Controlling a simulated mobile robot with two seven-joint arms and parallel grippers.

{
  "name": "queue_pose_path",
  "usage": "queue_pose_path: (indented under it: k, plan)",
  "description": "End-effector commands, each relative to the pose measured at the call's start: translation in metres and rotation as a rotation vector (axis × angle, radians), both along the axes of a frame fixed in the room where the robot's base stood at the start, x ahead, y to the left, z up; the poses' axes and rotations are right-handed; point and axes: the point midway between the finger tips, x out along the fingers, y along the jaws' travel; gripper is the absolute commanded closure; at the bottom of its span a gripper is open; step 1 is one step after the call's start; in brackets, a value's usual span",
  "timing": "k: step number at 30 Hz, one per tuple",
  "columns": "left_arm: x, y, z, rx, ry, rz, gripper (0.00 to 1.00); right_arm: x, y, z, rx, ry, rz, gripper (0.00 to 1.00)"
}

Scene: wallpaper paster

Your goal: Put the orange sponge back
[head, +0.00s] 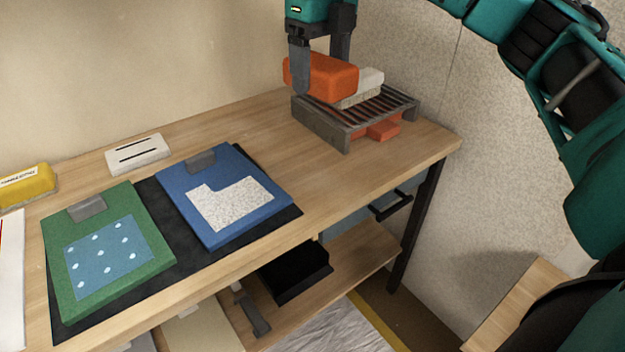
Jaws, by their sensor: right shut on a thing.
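The orange sponge (328,78) is a rounded block at the back right of the table. My right gripper (318,75) comes down from above and is shut on it, one finger in front of the sponge and the other behind. The sponge is over the left part of a grey slatted rack (322,124). I cannot tell whether its underside touches the rack. A whitish block (364,86) lies on the rack, just behind and right of the sponge, partly hidden by it. My left gripper is not in view.
An orange-red piece (384,131) shows low at the rack's front. A blue board (250,233) and a green board (150,262) lie on a dark mat. A white slotted block (138,153) and a yellow block (28,184) stand behind. The table between the blue board and rack is clear.

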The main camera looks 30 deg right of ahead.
Motion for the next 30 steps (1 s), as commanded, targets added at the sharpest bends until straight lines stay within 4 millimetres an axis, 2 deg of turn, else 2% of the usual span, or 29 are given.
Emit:
queue_pose_path:
  k: [6,20,25,30]
  plan:
    - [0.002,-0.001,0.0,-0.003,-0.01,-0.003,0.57,0.0,-0.007,0.002,-0.019,0.011,-0.136,0.58]
    - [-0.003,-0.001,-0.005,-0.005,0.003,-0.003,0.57,0.0,-0.006,-0.001,-0.02,0.011,-0.138,0.58]
    - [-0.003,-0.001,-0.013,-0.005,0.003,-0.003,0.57,0.0,-0.007,-0.024,-0.021,0.014,-0.138,0.58]
    - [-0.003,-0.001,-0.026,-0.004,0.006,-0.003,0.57,-0.001,-0.007,-0.069,-0.021,0.016,-0.138,0.58]
